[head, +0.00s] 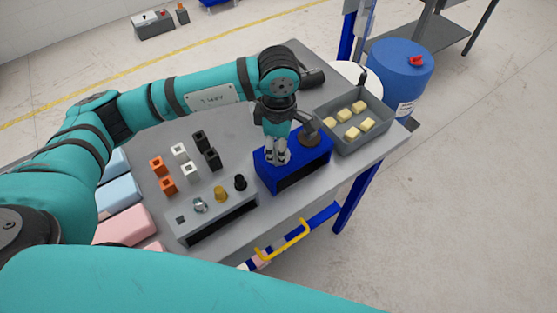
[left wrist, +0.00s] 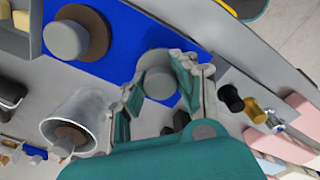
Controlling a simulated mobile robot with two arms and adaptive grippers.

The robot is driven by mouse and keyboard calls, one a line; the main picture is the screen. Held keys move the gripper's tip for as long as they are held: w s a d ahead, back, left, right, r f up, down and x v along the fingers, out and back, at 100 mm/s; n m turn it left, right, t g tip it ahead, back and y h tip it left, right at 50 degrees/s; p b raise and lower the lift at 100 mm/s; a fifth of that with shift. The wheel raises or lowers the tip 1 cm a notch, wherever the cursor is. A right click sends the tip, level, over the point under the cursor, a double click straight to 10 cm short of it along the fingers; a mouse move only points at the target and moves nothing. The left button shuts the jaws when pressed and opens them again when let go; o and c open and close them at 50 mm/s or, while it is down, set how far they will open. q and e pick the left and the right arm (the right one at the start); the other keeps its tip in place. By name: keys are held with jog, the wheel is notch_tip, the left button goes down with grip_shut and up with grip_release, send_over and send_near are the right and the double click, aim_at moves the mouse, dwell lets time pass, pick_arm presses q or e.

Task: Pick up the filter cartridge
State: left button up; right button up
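My left gripper (head: 277,158) points down over the blue box (head: 307,168) on the table. In the left wrist view a grey cylinder, which looks like the filter cartridge (left wrist: 160,84), stands between the fingertips of the left gripper (left wrist: 163,68), above the blue top. The fingers lie close on both sides of it; whether they press on it is unclear. In the head view the fingers hide it. A second grey cylinder on a round brown-grey base (left wrist: 66,40) stands beside it on the blue box. My right gripper is out of view.
A grey tray with several cream blocks (head: 353,131) stands to the right of the blue box. A grey holder with small fittings (head: 211,222) is to the left, with orange, white and black blocks behind. Pink and blue foam pieces lie further left.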

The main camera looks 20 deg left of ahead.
pick_arm(q)
jog(key=shift+f, duration=0.15)
grip_shut()
jog(key=shift+w+r+b, duration=0.1)
jog(key=shift+r+b, duration=0.2)
jog(key=shift+r, duration=0.4)
notch_tip(320, 180, up, 17)
jog(key=b, duration=0.3)
jog(key=shift+b, duration=0.35)
jog(key=shift+f, duration=0.1)
